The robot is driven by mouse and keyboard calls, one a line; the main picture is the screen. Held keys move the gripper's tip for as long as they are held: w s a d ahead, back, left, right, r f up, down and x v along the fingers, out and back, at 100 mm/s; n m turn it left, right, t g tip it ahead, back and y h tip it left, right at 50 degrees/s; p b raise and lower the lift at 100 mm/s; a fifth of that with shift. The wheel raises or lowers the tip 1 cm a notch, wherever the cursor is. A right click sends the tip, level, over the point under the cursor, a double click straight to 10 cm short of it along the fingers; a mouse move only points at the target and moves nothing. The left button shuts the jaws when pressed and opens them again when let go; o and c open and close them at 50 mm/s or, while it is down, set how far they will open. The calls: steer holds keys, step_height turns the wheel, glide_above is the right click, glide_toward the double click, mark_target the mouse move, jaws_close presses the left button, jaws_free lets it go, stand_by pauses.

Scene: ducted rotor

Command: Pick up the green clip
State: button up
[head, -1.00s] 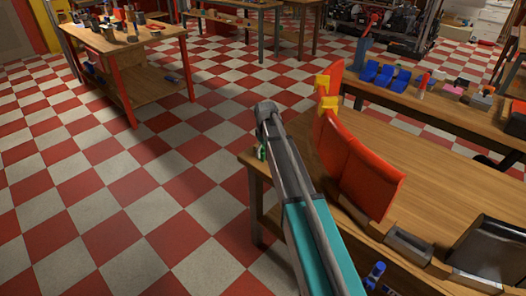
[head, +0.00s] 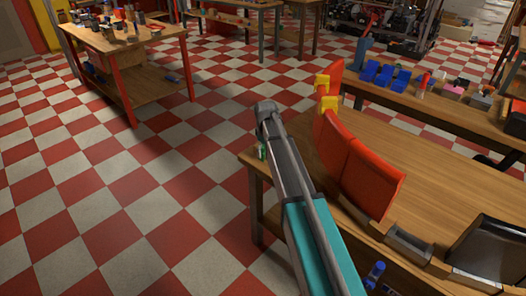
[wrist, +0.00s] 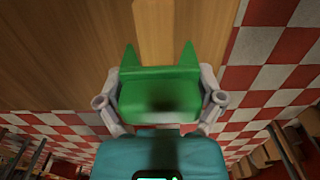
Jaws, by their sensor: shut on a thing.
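The green clip (wrist: 160,82) has two pointed prongs that point up in the wrist view. My gripper (wrist: 162,98) has its two grey fingers shut on the clip, one on each side. In the head view only a small green part of the clip (head: 262,152) shows beside my arm, near the left corner of the wooden table. I cannot tell whether the clip touches the table.
A wooden table (head: 440,185) carries red curved panels (head: 360,170) with yellow clamps (head: 328,103), close to the right of my arm. A black tray (head: 492,248) lies at the lower right. Checkered floor (head: 140,210) to the left is open.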

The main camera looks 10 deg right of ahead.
steer(key=shift+r, duration=0.1)
step_height(320, 180, up, 2)
steer(key=shift+r+p, duration=0.1)
steer(key=shift+p, duration=1.1)
steer(key=s+r+p, duration=0.3)
steer(key=s, duration=0.1)
steer(key=s+r+p, duration=0.4)
steer(key=s, duration=0.1)
steer(key=s+r+p, duration=0.3)
steer(key=s, duration=0.2)
steer(key=shift+d+r, duration=0.25)
steer(key=shift+r+p, duration=0.1)
steer(key=shift+p, duration=0.25)
steer(key=shift+r+p, duration=2.4)
steer(key=shift+r, duration=0.05)
